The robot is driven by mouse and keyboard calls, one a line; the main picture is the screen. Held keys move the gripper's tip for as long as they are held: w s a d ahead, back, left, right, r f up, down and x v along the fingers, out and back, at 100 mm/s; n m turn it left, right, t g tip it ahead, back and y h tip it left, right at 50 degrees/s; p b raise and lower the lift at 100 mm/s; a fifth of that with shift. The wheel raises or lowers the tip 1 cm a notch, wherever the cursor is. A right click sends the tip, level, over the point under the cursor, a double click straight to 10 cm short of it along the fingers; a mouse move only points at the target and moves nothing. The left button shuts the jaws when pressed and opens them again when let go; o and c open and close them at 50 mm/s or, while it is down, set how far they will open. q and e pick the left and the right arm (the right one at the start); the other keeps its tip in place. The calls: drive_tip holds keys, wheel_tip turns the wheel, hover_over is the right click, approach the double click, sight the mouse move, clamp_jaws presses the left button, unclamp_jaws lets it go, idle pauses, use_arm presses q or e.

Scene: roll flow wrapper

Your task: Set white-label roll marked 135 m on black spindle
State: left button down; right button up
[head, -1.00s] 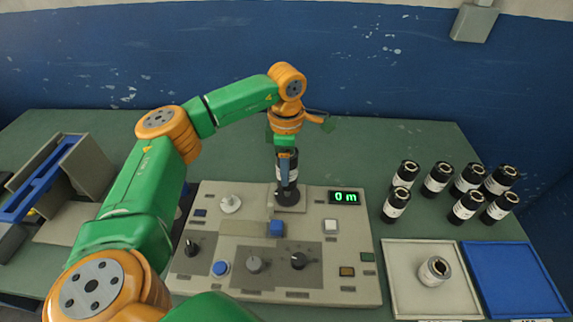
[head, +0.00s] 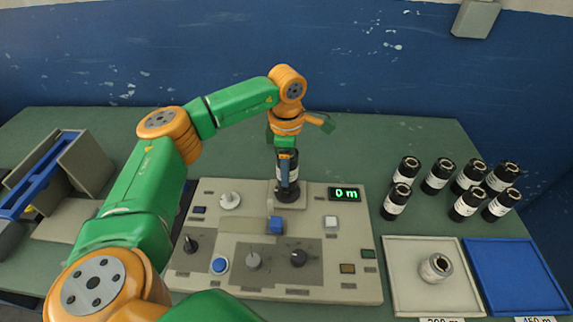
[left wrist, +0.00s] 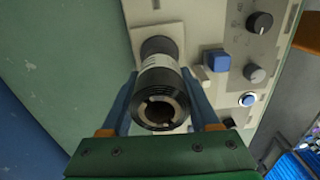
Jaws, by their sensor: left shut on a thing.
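A black roll with a white label (head: 280,171) is upright over the black spindle (head: 289,195) at the back of the grey control panel. My left gripper (head: 287,158) comes down from above and is shut on this roll. In the left wrist view the roll (left wrist: 158,92) sits between the two blue fingers of my left gripper (left wrist: 164,108), its hollow end facing the camera. The black spindle base (left wrist: 158,46) shows just beyond it. The roll hides the spindle's shaft, so I cannot tell how far down it sits. The label's marking is unreadable. My right gripper is not in view.
The panel (head: 345,285) has knobs, buttons and a green display (head: 345,193) reading 0 m. Several black rolls (head: 438,177) stand at the right. A white tray (head: 400,255) holds one roll; a blue tray (head: 515,275) is empty. A grey and blue fixture (head: 75,170) stands left.

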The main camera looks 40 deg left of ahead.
use_arm(q)
drive_tip(key=shift+f, duration=0.25)
drive_tip(key=shift+f, duration=0.15)
drive_tip(key=shift+f+b, duration=0.8)
drive_tip(key=shift+f, duration=0.1)
drive_tip(key=shift+f, duration=0.1)
drive_tip(key=shift+c, duration=0.2)
unclamp_jaws()
drive_tip(key=shift+o, duration=0.2)
